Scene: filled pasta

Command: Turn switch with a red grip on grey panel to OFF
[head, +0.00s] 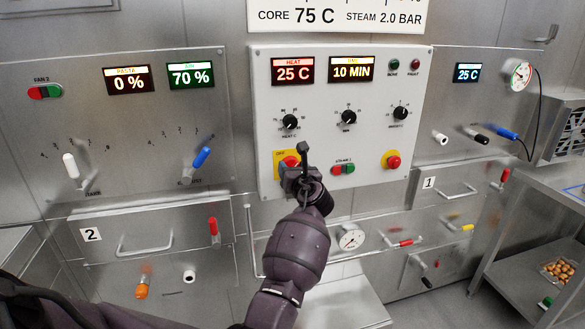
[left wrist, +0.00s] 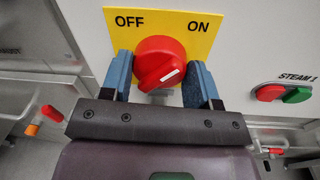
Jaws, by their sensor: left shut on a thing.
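The red grip switch (left wrist: 158,58) sits on a yellow plate (left wrist: 195,40) marked OFF at left and ON at right. Its ridge slants up to the right, with a white mark on the right part, toward the ON side. In the head view the switch (head: 289,161) is at the lower left of the light grey panel (head: 335,100), partly hidden by my gripper. My left gripper (head: 298,172) is at the switch. In the left wrist view its blue fingers (left wrist: 159,78) stand on both sides of the red grip, shut on it. My right gripper is not in view.
A red-green button pair (head: 343,169) and a red button on yellow (head: 392,161) lie to the right on the same panel. Black dials (head: 348,117) and displays sit above. A drawer handle (head: 145,244) and a red lever (head: 213,230) are lower left.

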